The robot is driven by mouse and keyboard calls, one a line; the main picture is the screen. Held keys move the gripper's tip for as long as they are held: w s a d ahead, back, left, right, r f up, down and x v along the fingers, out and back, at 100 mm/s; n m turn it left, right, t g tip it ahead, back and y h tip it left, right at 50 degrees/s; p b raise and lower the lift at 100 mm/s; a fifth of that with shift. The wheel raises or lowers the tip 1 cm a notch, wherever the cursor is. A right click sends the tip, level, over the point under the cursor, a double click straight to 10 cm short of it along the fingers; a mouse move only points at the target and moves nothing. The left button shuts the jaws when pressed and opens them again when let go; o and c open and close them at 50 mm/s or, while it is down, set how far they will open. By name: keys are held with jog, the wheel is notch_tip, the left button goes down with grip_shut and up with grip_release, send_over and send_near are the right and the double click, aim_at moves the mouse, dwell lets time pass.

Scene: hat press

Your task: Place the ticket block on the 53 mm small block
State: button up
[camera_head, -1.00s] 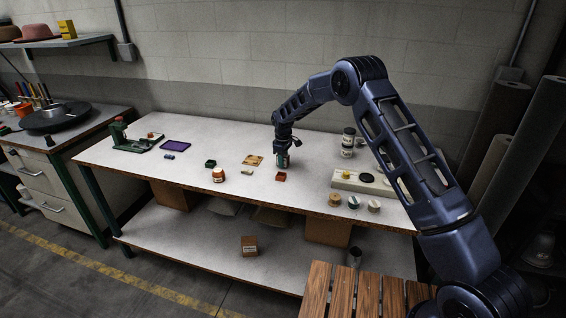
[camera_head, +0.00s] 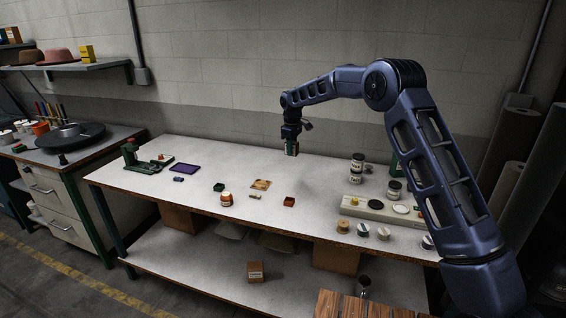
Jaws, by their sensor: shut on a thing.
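My gripper (camera_head: 291,146) is raised above the back middle of the white worktable and is shut on a small block. I cannot tell which, if either, is the 53 mm block. The held block is clear of both.
An orange-labelled jar (camera_head: 227,199), a tan card (camera_head: 260,184) and a purple tray (camera_head: 185,168) lie on the worktable (camera_head: 320,178). A green press (camera_head: 140,161) stands at left. Jars (camera_head: 356,166) and a pale rack (camera_head: 376,208) stand at right.

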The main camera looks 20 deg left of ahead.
jog(key=s+a+r+n, duration=0.1)
jog(key=s+a+r, duration=0.1)
jog(key=s+a, duration=0.35)
jog(key=s+a+r, duration=0.2)
jog(key=s+a, duration=0.1)
jog(key=a, duration=0.6)
jog(key=r, duration=0.1)
send_over(226, 194)
jog(key=shift+n, duration=0.3)
notch_tip(226, 194, down, 19)
jog(key=shift+f, duration=0.1)
jog(key=shift+f, duration=0.1)
jog(key=o, duration=1)
notch_tip(226, 194, up, 12)
jog(key=shift+r, duration=0.2)
